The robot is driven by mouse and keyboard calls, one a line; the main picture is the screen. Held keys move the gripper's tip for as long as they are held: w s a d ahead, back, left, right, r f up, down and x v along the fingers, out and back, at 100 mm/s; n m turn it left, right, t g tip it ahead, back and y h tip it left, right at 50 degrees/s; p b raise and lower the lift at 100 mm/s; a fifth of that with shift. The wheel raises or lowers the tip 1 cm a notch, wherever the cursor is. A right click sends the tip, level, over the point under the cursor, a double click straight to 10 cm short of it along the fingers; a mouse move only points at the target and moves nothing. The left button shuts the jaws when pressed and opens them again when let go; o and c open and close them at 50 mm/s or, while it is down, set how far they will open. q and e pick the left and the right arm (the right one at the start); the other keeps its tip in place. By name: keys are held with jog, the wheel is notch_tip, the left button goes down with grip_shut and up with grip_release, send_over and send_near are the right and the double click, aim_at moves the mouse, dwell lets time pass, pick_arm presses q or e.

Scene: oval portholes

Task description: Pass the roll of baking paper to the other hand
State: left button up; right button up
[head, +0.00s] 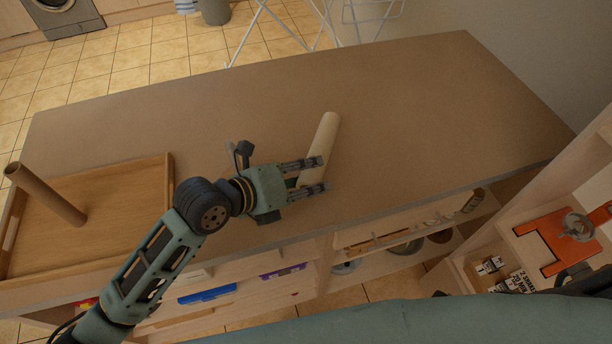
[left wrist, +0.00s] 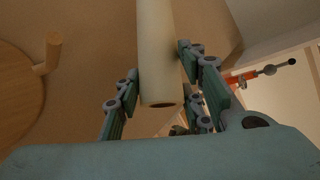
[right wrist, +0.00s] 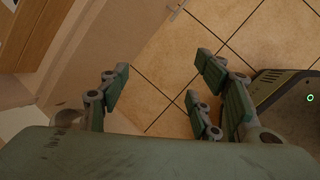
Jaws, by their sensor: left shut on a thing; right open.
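The roll of baking paper (head: 326,136) is a pale cream cylinder over the brown worktop in the head view. My left gripper (head: 314,175) is shut on it near its lower end. In the left wrist view the roll (left wrist: 158,50) runs between the fingers of my left gripper (left wrist: 158,72), its near end facing the camera. Whether the roll touches the worktop is not clear. My right gripper (right wrist: 158,88) is open and empty in the right wrist view, over the tiled floor beside furniture. It is not seen in the head view.
Shelves with items sit below the worktop's front edge. An orange object (head: 560,240) is on a unit at right. The worktop's far right (head: 430,90) is clear.

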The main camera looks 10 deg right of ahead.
pick_arm(q)
jog(key=shift+r, duration=0.1)
pick_arm(e)
jog(key=s+a+f+m+t+y, duration=0.1)
jog(key=s+a+f+m+y, duration=0.1)
jog(key=a, duration=0.9)
jog(key=s+a+f+m+t+y, duration=0.2)
jog(key=a, duration=0.9)
jog(key=shift+s+a+f+m, duration=0.35)
jog(key=shift+a+f+m, duration=0.05)
